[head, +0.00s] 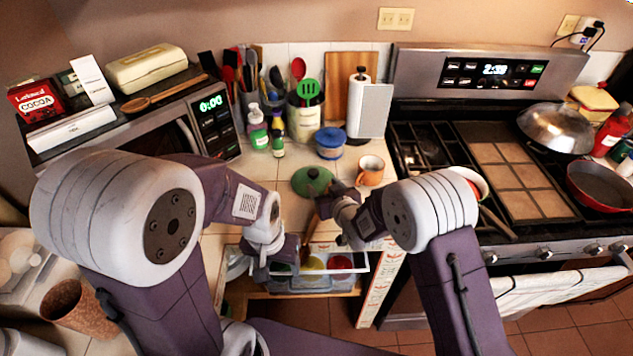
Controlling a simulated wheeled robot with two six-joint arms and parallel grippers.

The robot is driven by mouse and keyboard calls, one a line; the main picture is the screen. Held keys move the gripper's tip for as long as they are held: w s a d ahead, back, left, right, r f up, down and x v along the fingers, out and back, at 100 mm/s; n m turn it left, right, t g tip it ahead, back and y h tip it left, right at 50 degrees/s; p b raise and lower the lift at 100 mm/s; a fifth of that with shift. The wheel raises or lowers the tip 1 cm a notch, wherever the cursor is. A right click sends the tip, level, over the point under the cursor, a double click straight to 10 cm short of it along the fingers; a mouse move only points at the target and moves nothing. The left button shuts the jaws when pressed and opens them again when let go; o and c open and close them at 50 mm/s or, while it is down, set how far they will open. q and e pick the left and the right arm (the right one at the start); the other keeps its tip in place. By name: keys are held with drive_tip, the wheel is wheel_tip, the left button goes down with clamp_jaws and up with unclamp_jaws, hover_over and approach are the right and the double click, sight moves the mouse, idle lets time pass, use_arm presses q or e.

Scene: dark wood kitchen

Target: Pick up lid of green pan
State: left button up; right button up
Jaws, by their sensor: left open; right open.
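The green pan's lid (311,181), round with a small knob on top, is on the tiled counter in the middle of the head view. The pan beneath it is mostly hidden, and a brown handle (311,226) extends toward me. My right gripper (336,190) is open at the lid's right edge; whether it touches the lid is unclear. My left gripper (268,262) is open, lower and to the left, over the front of the counter near an open drawer. Its fingers are small and partly hidden by my wrist.
An orange mug (371,170) stands just right of the lid. The open drawer (320,279) juts out below. The stove (500,180) is at right.

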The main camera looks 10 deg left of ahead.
sight(315, 176)
drive_tip(key=x, duration=0.3)
drive_tip(key=shift+a, duration=0.25)
drive_tip(key=shift+w+f+p, duration=0.1)
drive_tip(key=shift+w+p, duration=0.25)
drive_tip(key=shift+w, duration=0.05)
drive_tip(key=x, duration=0.4)
drive_tip(key=shift+w+a+f+p, duration=0.2)
drive_tip(key=shift+w+p, duration=0.1)
drive_tip(key=shift+p, duration=0.1)
drive_tip(key=shift+d+r, duration=0.1)
drive_tip(key=c, duration=0.6)
clamp_jaws()
